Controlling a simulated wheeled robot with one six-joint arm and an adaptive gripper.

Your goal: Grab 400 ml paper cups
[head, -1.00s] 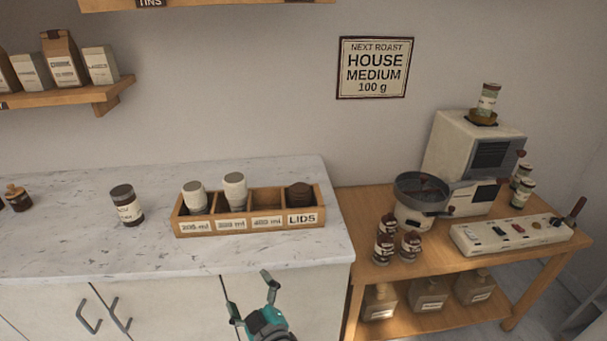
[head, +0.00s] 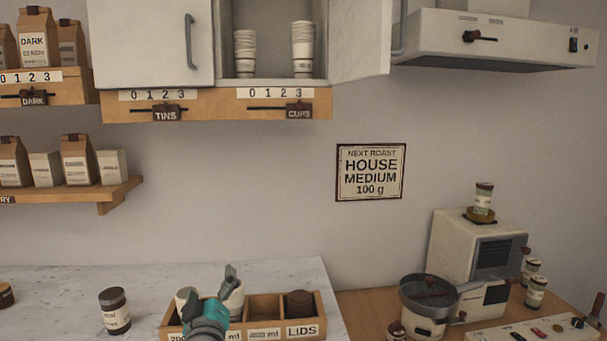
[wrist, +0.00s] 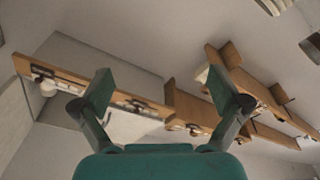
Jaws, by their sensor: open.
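Two stacks of white paper cups stand in the open wall cupboard (head: 270,15): a left stack (head: 245,53) and a taller right stack (head: 303,48). Their sizes cannot be read. A wooden organizer (head: 308,331) on the counter holds white cups in its two left compartments, partly hidden by my gripper. Its third compartment, apparently labelled 400 ml, looks empty; dark lids (head: 299,304) sit in the LIDS compartment. My gripper (head: 210,287) is raised in front of the organizer, well below the cupboard. In the wrist view its fingers (wrist: 158,95) are apart with nothing between them.
The cupboard's right door (head: 358,40) stands open, and its left door (head: 152,45) is shut. A ledge (head: 220,104) with TINS and CUPS sliders runs under the cupboard. A dark-lidded tin (head: 115,311) stands left of the organizer. A roaster (head: 470,260) stands at right.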

